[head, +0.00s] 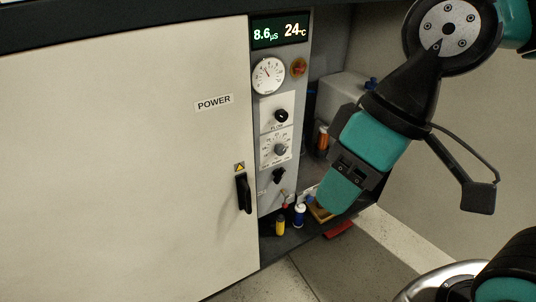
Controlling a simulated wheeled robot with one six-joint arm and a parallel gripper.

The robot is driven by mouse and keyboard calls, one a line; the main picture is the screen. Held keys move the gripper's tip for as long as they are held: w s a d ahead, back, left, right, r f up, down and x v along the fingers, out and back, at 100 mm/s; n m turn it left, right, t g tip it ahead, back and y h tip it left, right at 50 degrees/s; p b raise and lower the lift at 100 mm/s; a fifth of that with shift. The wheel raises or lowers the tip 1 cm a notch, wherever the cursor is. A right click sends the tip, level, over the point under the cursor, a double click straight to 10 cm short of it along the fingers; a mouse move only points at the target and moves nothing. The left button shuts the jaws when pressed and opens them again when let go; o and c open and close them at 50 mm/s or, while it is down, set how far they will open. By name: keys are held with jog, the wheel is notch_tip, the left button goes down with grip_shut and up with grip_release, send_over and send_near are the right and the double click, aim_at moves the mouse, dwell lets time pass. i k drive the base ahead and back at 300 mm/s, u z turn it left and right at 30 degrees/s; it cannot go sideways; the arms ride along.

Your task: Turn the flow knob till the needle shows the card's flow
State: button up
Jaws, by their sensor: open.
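The flow knob (281,115) is a black round knob on a white plate in the grey panel, with a label under it that seems to read FLOW. The round white dial (268,76) sits above it; its thin dark needle appears to point up and slightly left, but the figures are too small to read. I cannot make out a card with a flow value. My gripper (337,196) is teal and dark, open, in front and to the right of the panel, lower than the flow knob and apart from it. Nothing shows between its fingers.
A grey knob (280,150) and a black switch (279,176) sit below the flow knob. An orange-red button (298,67) is beside the dial. A display (280,32) reads 8.6 µS, 24 °C. Small bottles (299,215) stand below. A cream door (130,150) fills the left.

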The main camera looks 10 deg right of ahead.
aim_at(280, 115)
jog(key=u, duration=1.4)
jog(key=k, duration=1.1)
jog(key=z, duration=1.9)
